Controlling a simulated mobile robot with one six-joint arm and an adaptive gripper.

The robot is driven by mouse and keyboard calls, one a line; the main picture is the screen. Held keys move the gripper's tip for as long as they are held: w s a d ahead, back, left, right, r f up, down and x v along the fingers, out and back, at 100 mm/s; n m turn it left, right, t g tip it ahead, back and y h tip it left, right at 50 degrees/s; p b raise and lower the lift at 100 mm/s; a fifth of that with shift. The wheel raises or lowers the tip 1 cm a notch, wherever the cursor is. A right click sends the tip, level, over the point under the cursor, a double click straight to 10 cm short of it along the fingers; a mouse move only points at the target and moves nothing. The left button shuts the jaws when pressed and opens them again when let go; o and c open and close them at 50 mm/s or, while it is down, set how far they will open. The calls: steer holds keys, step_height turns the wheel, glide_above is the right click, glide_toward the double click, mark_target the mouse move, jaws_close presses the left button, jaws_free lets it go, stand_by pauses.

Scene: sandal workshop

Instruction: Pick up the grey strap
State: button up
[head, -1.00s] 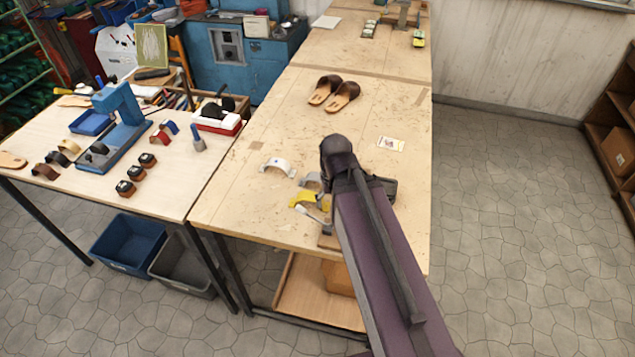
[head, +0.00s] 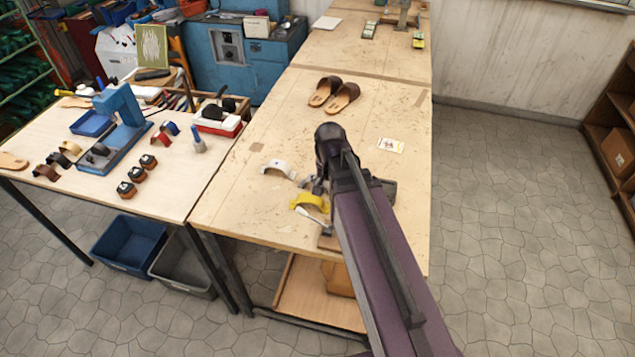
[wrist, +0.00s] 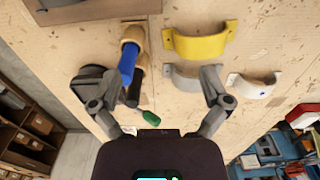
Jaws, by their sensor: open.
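The grey strap (wrist: 180,82) is a small arched piece on the wooden bench in the wrist view. It lies between the yellow strap (wrist: 200,42) and my gripper, just inside my right-hand finger, which hides its right end. In the head view my arm hides most of it. My gripper (wrist: 163,74) is open above the bench, its fingers spread wide with nothing held. The white strap (wrist: 252,86) lies to the right, outside the fingers; it also shows in the head view (head: 279,166).
A blue-handled tool (wrist: 129,62) and a dark item lie near my left-hand finger, with a green handle (wrist: 151,118) close by. A pair of brown sandals (head: 333,94) and a small card (head: 391,145) lie farther up the bench. The bench's middle is mostly clear.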

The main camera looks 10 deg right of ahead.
steer(key=w+r+m+p, duration=0.2)
steer(key=w+m, duration=1.3)
steer(key=m, duration=0.3)
steer(key=shift+a+r+m, duration=0.3)
steer(key=shift+a+r, duration=0.05)
steer(key=shift+s+f, duration=0.1)
steer(key=shift+f, duration=0.1)
step_height(320, 180, down, 8)
steer(key=b, duration=0.8)
steer(key=shift+f, duration=0.15)
steer(key=f+b, duration=0.3)
steer(key=shift+s+d+f, duration=0.1)
steer(key=shift+s+f, duration=0.05)
steer(key=shift+s, duration=0.1)
steer(key=shift+f+b, duration=0.95)
steer(key=shift+b, duration=0.2)
steer(key=c, duration=1)
